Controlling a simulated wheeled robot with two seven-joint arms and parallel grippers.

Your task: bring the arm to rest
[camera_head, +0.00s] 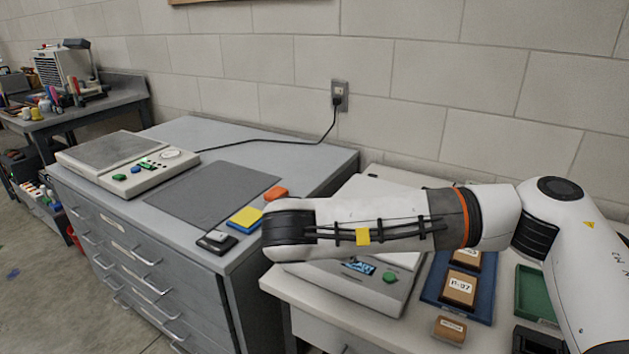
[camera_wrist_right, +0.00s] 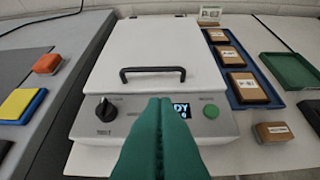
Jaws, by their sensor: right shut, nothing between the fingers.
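My right arm (camera_head: 380,225) comes in from the right in the head view and reaches left over the white bench. Its gripper is hidden behind the wrist there. In the right wrist view, the green fingers of my right gripper (camera_wrist_right: 160,102) are pressed together with nothing between them. They are in front of a white machine (camera_wrist_right: 150,82) with a black handle, a knob, a small display and a green button, and cover part of its front panel. I cannot tell whether they touch it. My left gripper is not in view.
A blue tray (camera_wrist_right: 259,97) holds brown labelled boxes. A loose brown box (camera_wrist_right: 272,132) and a green tray (camera_wrist_right: 291,71) are nearby. The grey cabinet (camera_head: 205,135) carries a scale-like device (camera_head: 125,162), a dark mat (camera_head: 215,192), and orange, yellow-blue and black pads. A cord runs to the wall.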

